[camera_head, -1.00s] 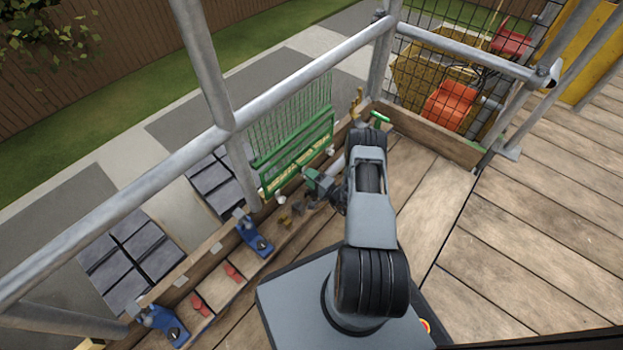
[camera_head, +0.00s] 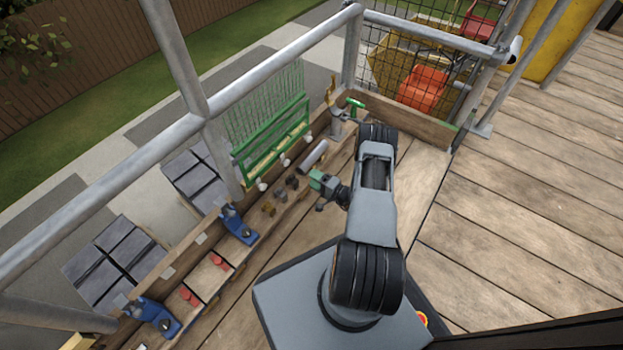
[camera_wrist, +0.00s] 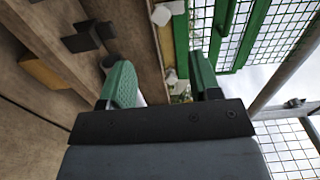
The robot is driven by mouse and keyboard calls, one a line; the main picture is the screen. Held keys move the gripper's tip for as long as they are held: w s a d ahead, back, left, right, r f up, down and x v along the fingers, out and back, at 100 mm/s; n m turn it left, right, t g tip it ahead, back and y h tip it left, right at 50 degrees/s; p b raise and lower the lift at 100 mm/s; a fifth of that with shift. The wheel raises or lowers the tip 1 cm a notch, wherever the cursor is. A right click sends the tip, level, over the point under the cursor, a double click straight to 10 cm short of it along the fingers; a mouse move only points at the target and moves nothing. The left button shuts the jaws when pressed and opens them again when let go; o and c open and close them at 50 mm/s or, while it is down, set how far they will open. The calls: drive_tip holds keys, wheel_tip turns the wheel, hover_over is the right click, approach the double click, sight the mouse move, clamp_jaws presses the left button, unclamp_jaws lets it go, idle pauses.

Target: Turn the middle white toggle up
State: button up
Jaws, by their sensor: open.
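Three white toggles sit in a row along the lower edge of a green mesh frame (camera_head: 272,139). In the head view they are the left toggle (camera_head: 262,186), the middle toggle (camera_head: 285,160) and the right toggle (camera_head: 308,137). My gripper (camera_head: 318,183) is apart from them, on the near side above the plank. In the wrist view my gripper (camera_wrist: 163,78) has its green fingers spread, with nothing held. One white toggle (camera_wrist: 170,77) shows in the gap beyond the fingers and another (camera_wrist: 161,15) higher up. I cannot tell which of the three these are.
A grey cylinder (camera_head: 313,155) and small dark and brown blocks (camera_head: 280,194) lie between gripper and frame. Blue clamps (camera_head: 238,225) and red pieces (camera_head: 190,296) are at lower left. A green-handled tool (camera_head: 354,104) is near the corner. Scaffold rails cross overhead; the deck at right is clear.

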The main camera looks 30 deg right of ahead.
drive_tip(key=shift+v, duration=0.9)
drive_tip(key=shift+d, duration=0.15)
